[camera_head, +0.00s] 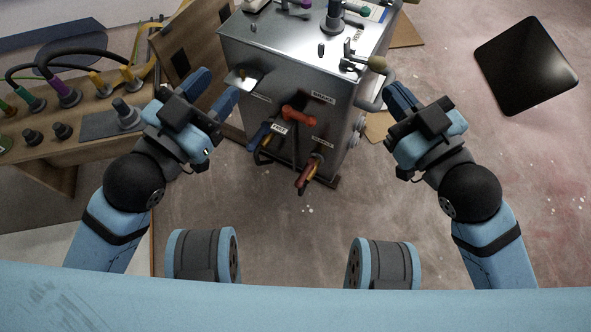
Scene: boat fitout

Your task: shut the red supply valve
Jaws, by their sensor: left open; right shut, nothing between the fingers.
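A red-orange valve handle (298,116) sits on the front face of a grey metal cabinet (240,49), lying roughly crosswise. Below it to the right is a darker red handle (304,178) with yellow on it; to the left is a blue handle (258,138). Small labels are beside them, mostly too small to read. My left gripper (214,93) is open and empty, left of the cabinet front and apart from the handles. My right gripper (399,98) is shut and empty, right of the cabinet and apart from it.
A wooden bench (75,152) with coloured cables and connectors stands at the left. Small fittings and a tan-knobbed lever (376,64) are on the cabinet top. A black panel (525,66) lies on the floor at right. Floor before the cabinet is mostly clear.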

